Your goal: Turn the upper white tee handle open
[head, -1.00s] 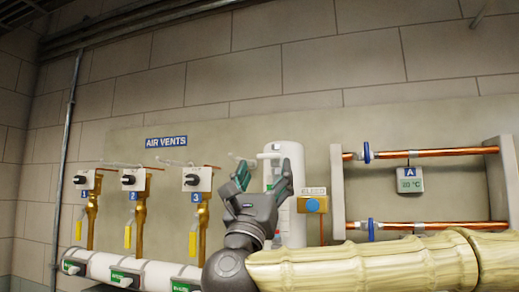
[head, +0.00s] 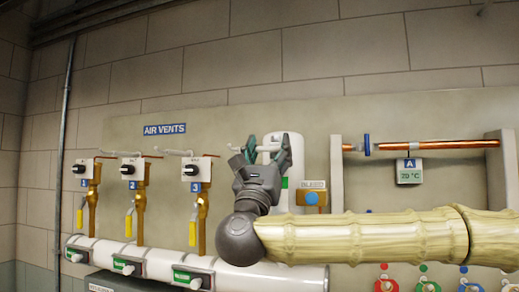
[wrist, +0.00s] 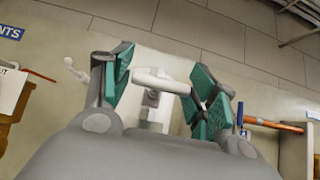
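The upper white tee handle (head: 268,149) is on a white rounded housing (head: 293,145) on the wall, partly covered by my gripper. In the wrist view the handle (wrist: 160,82) shows as a white crossbar on a grey stem, lying crosswise between my fingers. My gripper (head: 268,155) is open, with its green-padded fingers pointing up on either side of the handle. In the wrist view my gripper (wrist: 168,88) has the bar's right end close to the right finger; I cannot tell if they touch. The housing's lower part is hidden behind my gripper.
Several brass air vent valves (head: 202,215) stand on a white pipe (head: 140,258) to the left. A blue-knobbed bleed box (head: 312,198) is close on the right. Copper piping (head: 430,145) with a temperature tag (head: 409,171) runs further right.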

